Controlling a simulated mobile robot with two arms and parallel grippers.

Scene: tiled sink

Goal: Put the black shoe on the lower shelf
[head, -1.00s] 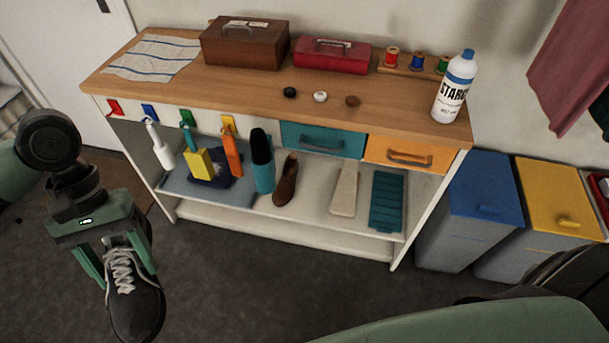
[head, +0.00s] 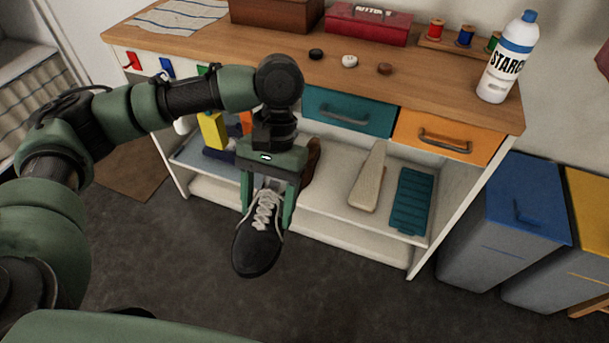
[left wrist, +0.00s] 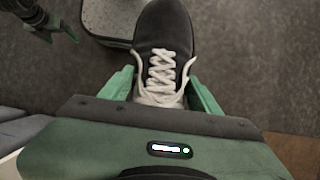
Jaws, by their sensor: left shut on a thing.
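My left gripper (head: 264,203) is shut on the black shoe (head: 257,245), which has white laces and hangs toe down. In the head view the shoe is in front of the white bench's lower shelves. The left wrist view also shows the shoe (left wrist: 163,35) between the green fingers. The upper of the two low shelves (head: 325,200) holds several things. The lowest shelf (head: 350,236) shows bare to the right of the shoe; part of it is hidden behind the shoe and gripper.
A brown shoe (head: 312,155), a beige wedge-shaped thing (head: 368,180) and a teal ribbed thing (head: 409,200) are on the upper low shelf. Teal (head: 350,110) and orange (head: 447,137) drawers sit above. A blue-lidded bin (head: 525,200) stands at right. The floor in front is clear.

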